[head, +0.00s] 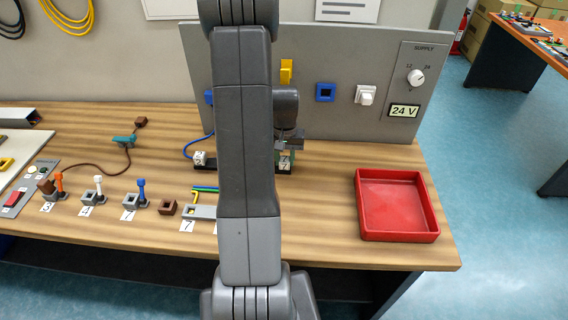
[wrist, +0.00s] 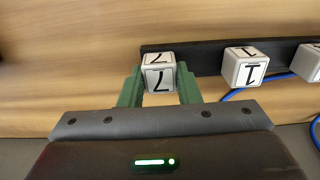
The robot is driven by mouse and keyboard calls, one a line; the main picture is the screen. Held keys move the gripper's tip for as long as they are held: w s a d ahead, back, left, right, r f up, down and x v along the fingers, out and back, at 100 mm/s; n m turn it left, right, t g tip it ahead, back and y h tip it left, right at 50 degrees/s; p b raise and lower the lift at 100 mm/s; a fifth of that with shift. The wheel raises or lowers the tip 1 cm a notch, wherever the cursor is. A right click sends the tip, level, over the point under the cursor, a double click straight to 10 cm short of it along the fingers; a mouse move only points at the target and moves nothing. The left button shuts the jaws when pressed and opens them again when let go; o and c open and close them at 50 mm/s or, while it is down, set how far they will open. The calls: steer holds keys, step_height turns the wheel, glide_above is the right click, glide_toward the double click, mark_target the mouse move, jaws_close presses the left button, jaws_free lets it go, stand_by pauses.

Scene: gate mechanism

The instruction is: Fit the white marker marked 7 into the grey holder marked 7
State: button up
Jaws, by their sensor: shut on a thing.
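The white marker marked 7 (wrist: 158,78) is a small cube between the green fingers of my gripper (wrist: 160,92) in the wrist view. It is at the left end of a black strip. In the head view my gripper (head: 285,152) points down at the back of the bench, with the marker (head: 284,162) at its tips. A flat grey piece (head: 204,212) has a card reading 7 (head: 187,225) in front, and my arm hides its right part. A grey block with a blue lever (head: 130,202) also has a card that looks like 7.
The black strip (wrist: 203,62) carries more white cubes, one marked 1 (wrist: 244,67). A grey upright panel (head: 420,130) stands close behind my gripper. A red tray (head: 394,205) is empty at right. A blue cable (head: 194,145) runs near the strip.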

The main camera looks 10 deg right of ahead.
mark_target(284, 159)
steer(key=shift+r, duration=0.4)
stand_by(0.3)
steer(key=shift+r+p, duration=1.8)
steer(key=shift+r, duration=0.7)
